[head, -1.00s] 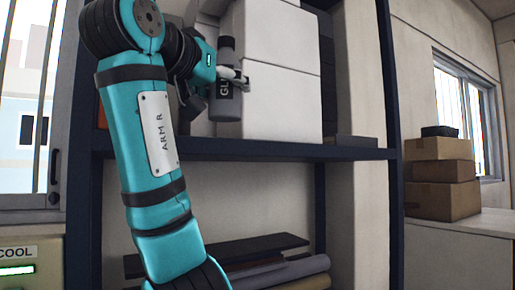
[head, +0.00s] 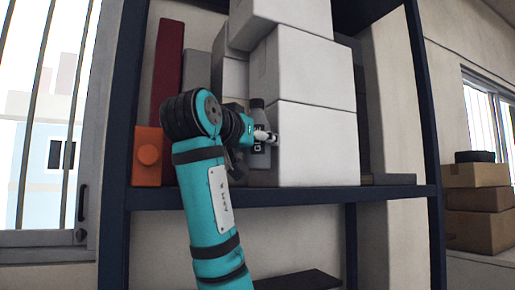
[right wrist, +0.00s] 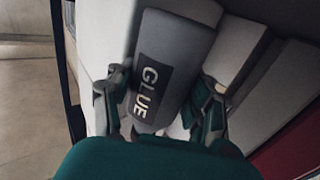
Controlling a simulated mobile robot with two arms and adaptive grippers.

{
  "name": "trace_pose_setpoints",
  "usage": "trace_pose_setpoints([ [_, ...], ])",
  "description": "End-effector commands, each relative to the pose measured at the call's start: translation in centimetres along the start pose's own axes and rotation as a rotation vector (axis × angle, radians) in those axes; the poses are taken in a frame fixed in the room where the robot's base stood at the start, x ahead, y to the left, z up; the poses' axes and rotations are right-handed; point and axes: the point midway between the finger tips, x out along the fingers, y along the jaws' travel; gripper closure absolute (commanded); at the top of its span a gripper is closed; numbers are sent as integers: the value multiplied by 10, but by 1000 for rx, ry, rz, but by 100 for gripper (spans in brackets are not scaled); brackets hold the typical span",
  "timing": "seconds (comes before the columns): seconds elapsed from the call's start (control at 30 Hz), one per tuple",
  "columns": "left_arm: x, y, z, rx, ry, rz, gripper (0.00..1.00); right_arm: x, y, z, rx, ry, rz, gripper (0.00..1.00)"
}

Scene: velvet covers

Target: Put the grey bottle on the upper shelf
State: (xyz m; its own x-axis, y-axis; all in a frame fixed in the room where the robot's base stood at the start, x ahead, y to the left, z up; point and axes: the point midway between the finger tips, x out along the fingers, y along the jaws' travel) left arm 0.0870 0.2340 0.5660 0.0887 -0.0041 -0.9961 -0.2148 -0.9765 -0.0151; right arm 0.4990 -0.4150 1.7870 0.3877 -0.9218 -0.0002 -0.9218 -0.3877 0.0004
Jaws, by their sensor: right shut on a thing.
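The grey bottle (head: 258,158) with a dark GLUE label is at the shelf unit, in front of the white boxes. It also shows large in the right wrist view (right wrist: 180,50), between the two fingers. My right gripper (head: 265,136) is shut on it, with a finger on each side, and also shows in the right wrist view (right wrist: 162,105). The bottle looks close to upright over the upper shelf (head: 300,196). Its base appears slightly above the board, but contact cannot be told. The arm and gripper hide part of it. My left gripper is not in view.
White boxes (head: 318,140) are stacked just right of the bottle. An orange box (head: 149,158) and a tall dark red item (head: 168,65) stand at the shelf's left end. A dark post (head: 118,150) bounds the left side. Cardboard boxes (head: 478,200) stand far right.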

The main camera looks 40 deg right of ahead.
Motion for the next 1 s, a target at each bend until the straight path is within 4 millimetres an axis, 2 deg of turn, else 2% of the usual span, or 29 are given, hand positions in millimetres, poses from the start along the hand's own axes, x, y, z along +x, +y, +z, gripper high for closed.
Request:
trace_pose_setpoints([
  [0.07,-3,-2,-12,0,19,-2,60,4,0,0,2,2,2,95],
  [0.17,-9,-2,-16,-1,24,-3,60,6,0,10,1,1,3,95],
  [0.4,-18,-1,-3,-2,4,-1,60,5,1,35,3,0,3,95],
  [0.73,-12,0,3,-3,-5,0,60,5,1,40,3,-2,3,95],
  [0.77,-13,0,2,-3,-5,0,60,5,1,40,2,-4,4,45],
  [0.93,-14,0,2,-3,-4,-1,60,5,1,39,2,-4,4,23],
  [1.0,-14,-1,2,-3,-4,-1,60,5,1,39,2,-4,4,23],
])
